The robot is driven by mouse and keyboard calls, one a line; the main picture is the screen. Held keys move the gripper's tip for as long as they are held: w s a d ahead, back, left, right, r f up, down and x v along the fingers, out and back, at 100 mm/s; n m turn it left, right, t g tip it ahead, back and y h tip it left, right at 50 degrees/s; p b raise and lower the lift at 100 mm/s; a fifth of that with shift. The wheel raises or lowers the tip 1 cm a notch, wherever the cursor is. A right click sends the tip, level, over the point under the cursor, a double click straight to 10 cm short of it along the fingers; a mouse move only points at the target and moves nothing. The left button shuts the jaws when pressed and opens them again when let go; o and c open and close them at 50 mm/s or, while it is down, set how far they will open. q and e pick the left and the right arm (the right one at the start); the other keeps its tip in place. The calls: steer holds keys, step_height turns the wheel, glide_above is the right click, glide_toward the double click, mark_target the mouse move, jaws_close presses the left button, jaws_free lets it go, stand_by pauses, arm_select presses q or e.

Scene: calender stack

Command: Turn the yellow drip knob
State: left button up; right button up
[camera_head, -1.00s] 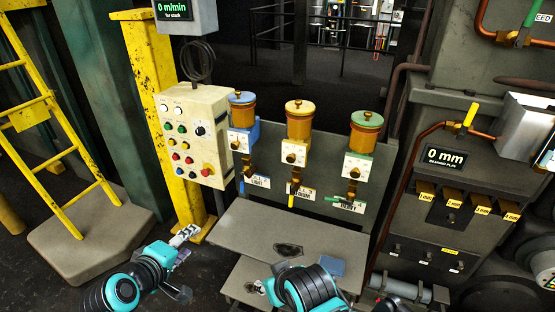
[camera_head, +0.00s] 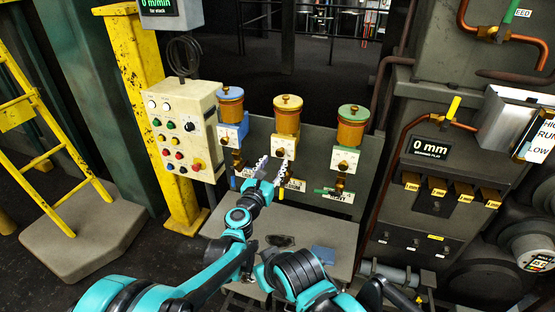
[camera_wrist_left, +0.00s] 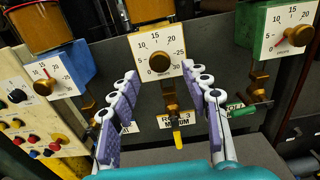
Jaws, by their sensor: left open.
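The yellow drip unit (camera_head: 285,146) is the middle one of a row, with an amber cup on top. Its dial plate and round bronze knob (camera_wrist_left: 159,62) face the left wrist camera, with a small yellow-handled valve (camera_wrist_left: 176,136) below. My left gripper (camera_head: 271,172) is open and empty in front of the middle unit. In the left wrist view its purple-padded fingers (camera_wrist_left: 160,78) stand apart, one to each side below the knob. No contact shows. My right gripper is out of view.
A blue unit (camera_head: 231,130) stands left of the yellow one and a green unit (camera_head: 347,158) right. A button panel (camera_head: 180,125) stands further left. A grey table (camera_head: 325,232) lies below. A copper pipe and machine cabinet (camera_head: 425,190) are at right.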

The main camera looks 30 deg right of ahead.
mark_target(279, 154)
arm_select(q)
steer(key=b+x, duration=0.1)
steer(key=x, duration=0.3)
jaws_close()
steer(key=shift+m, duration=0.3)
